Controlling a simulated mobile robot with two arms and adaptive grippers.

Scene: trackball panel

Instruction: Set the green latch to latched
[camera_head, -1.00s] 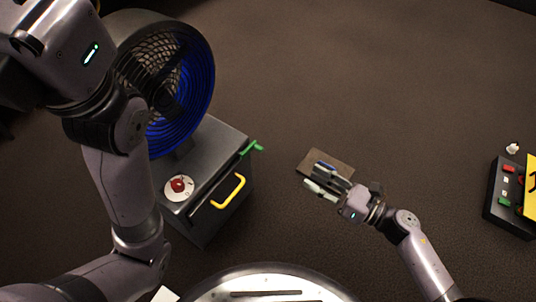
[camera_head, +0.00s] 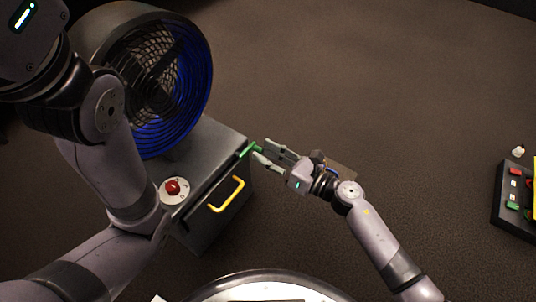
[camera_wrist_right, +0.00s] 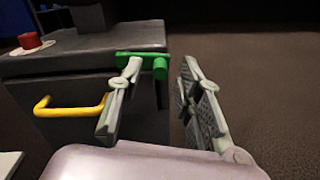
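The green latch (camera_head: 249,149) sits at the top right edge of the dark box (camera_head: 213,135). In the right wrist view the latch (camera_wrist_right: 143,61) is a bar along the box's top edge with a thicker knob at its right end. My right gripper (camera_head: 261,149) is open at the latch. In the right wrist view its left finger overlaps the bar, and the knob lies in the gap of the right gripper (camera_wrist_right: 160,68). I cannot tell whether the fingers touch it. My left arm shows at the left, but its gripper fingers are out of view.
A yellow handle (camera_head: 227,195) is on the box front, and a red knob (camera_head: 173,187) on a white dial is on its top. A blue fan (camera_head: 180,100) stands at the back. A brown plate (camera_head: 342,169) lies behind my right wrist. A button panel (camera_head: 513,200) is far right.

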